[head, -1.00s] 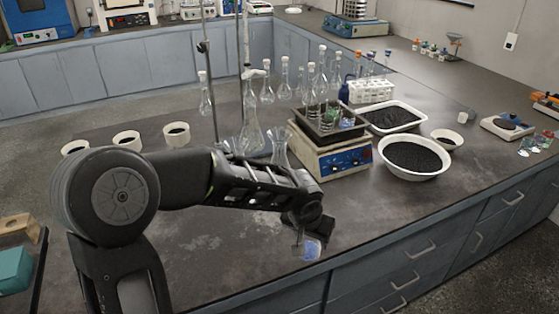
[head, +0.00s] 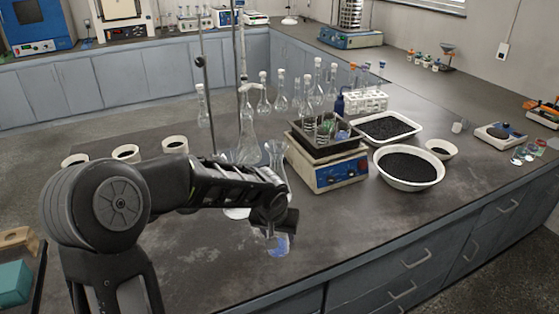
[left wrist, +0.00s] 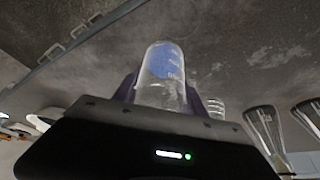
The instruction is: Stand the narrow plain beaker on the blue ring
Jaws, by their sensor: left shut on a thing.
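My left gripper (head: 272,222) is shut on a clear glass beaker (head: 277,246) and holds it over the bare front part of the dark worktop. In the left wrist view the beaker (left wrist: 163,88) stands between the two fingers, with a blue patch with pale marks on or seen through its glass. I cannot tell whether its base touches the worktop. I cannot make out a blue ring for certain; my arm hides part of the worktop. A second clear glass vessel (left wrist: 215,106) shows just beside the finger in the left wrist view. My right gripper is out of view.
A conical glass flask (head: 277,160) stands close behind my left forearm. The front worktop (head: 350,225) is clear.

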